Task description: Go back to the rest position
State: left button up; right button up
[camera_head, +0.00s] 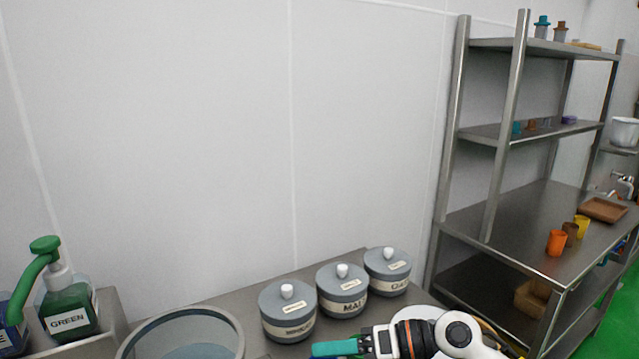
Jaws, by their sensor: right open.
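My right gripper (328,352) shows at the bottom edge, right of the middle, with a teal fingertip pointing left. It is open, and nothing shows between its fingers; its lower part is cut off by the frame. It is just in front of the grey lidded canisters, and I cannot tell whether it touches them. My left gripper is not in view.
Three grey canisters (342,292) stand along the wall. A round grey-rimmed vessel (235,325) is left of them. A green pump bottle (68,305) stands at far left. A metal shelf rack (520,215) with orange and yellow cups is at right.

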notch_tip(320, 180, up, 6)
jog(key=s+m+t+y, duration=0.1)
jog(key=m+t+y, duration=0.4)
jog(key=m, duration=0.1)
jog(key=w+d+r+m+t+h, duration=0.1)
jog(key=d+m+t+h, duration=0.35)
jog(key=m+t, duration=0.7)
jog(key=s+d+f+m+g+h, duration=0.3)
jog(key=d+f+m+h, duration=1.2)
jog(key=m, duration=0.4)
jog(key=s+a+f+m+g, duration=0.1)
jog(key=s+f+m+g, duration=0.1)
jog(key=s+f+g, duration=0.7)
jog(key=s+a+f+m+g, duration=0.1)
jog(key=s+f+m+g, duration=0.3)
jog(key=s, duration=0.9)
notch_tip(320, 180, down, 26)
jog(key=s+f+n, duration=0.1)
jog(key=n, duration=0.1)
jog(key=s+d+f+g, duration=0.1)
jog(key=s+d+f, duration=0.2)
jog(key=s+f, duration=1.2)
jog(key=shift+s+d+f, duration=0.2)
jog(key=shift+s+f, duration=0.1)
jog(key=shift+s, duration=0.6)
jog(key=shift+n+g, duration=0.25)
